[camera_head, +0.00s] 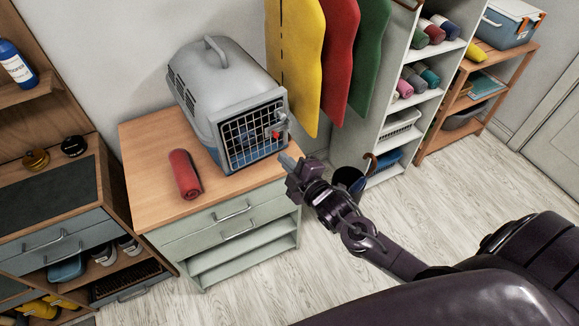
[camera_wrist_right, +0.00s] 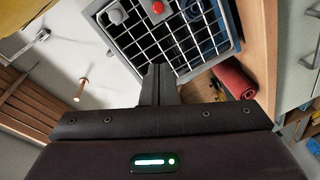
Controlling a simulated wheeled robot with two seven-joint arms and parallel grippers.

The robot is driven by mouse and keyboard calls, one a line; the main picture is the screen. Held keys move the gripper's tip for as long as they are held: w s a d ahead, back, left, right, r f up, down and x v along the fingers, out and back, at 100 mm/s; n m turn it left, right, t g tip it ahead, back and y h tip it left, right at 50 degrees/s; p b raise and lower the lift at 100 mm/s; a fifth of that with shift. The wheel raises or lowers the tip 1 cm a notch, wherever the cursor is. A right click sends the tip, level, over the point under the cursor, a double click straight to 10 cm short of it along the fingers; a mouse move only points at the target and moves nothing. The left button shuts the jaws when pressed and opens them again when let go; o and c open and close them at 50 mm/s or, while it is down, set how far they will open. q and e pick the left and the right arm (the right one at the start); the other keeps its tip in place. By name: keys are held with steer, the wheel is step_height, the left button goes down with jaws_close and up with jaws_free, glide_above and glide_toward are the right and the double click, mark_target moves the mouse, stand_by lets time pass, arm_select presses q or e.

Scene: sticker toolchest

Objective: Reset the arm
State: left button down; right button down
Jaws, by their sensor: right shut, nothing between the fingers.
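My right gripper (camera_head: 287,162) is shut and empty in front of the right side of a grey pet carrier's barred door. It also shows in the wrist view (camera_wrist_right: 157,70), its fingers together just below the door bars. The pet carrier (camera_head: 217,82) stands on a wooden-topped cabinet (camera_head: 150,150). Its barred door (camera_head: 250,138) looks closed, with a red button (camera_head: 277,134) by the latch; the button also shows in the wrist view (camera_wrist_right: 158,7). Something blue shows behind the bars. My left gripper is not in view.
A rolled red towel (camera_head: 185,174) lies on the cabinet left of the carrier. Yellow, red and green hanging pieces (camera_head: 338,60) are behind. A white shelf (camera_head: 398,110) with rolled towels stands right. Floor in front is clear.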

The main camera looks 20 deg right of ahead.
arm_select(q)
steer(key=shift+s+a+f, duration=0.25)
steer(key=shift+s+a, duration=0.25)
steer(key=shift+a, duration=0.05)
arm_select(e)
steer(key=shift+v, duration=0.8)
steer(key=shift+a+r, duration=0.1)
steer(key=shift+a, duration=0.1)
